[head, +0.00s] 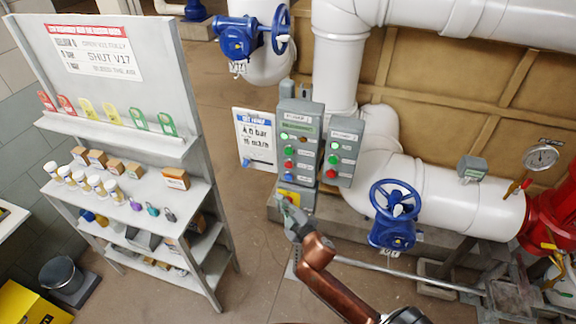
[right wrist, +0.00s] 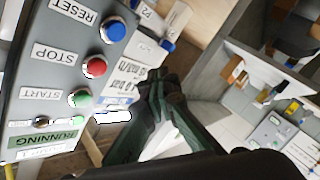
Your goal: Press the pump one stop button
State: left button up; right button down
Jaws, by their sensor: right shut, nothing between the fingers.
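Two grey control boxes stand side by side in the head view. The left one (head: 301,125) has a small top label that seems to read pump 1; the other (head: 343,152) is to its right. The red STOP button (right wrist: 96,67) lies between the green START button (right wrist: 79,98) and the blue RESET button (right wrist: 113,31). In the head view the left box's red button (head: 289,164) is above my right gripper (head: 284,205). The gripper, also in the right wrist view (right wrist: 160,77), is shut and empty, beside the box face and apart from the STOP button. My left gripper is out of view.
A poster board (head: 255,138) stands just left of the boxes. A yellow-faced box (head: 296,195) sits below them, near my gripper. A blue handwheel valve (head: 394,215) and white pipes are to the right. A shelf rack (head: 130,145) stands left, with open floor between.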

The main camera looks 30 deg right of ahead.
aim_at(289, 165)
jog(key=shift+t, duration=0.5)
jog(key=r, duration=0.3)
jog(key=a+r, duration=0.1)
jog(key=r, duration=0.1)
jog(key=shift+s+r, duration=0.2)
jog(key=shift+s, duration=0.1)
jog(key=shift+w+d, duration=0.1)
jog(key=shift+d, duration=0.05)
jog(key=shift+w+d+b, duration=0.25)
jog(key=shift+w+d, duration=1.15)
jog(key=shift+d, duration=0.25)
jog(key=shift+w+d+b, duration=0.2)
jog(key=shift+w+d, duration=1.15)
jog(key=shift+d, duration=0.3)
jog(key=shift+w+d, duration=0.3)
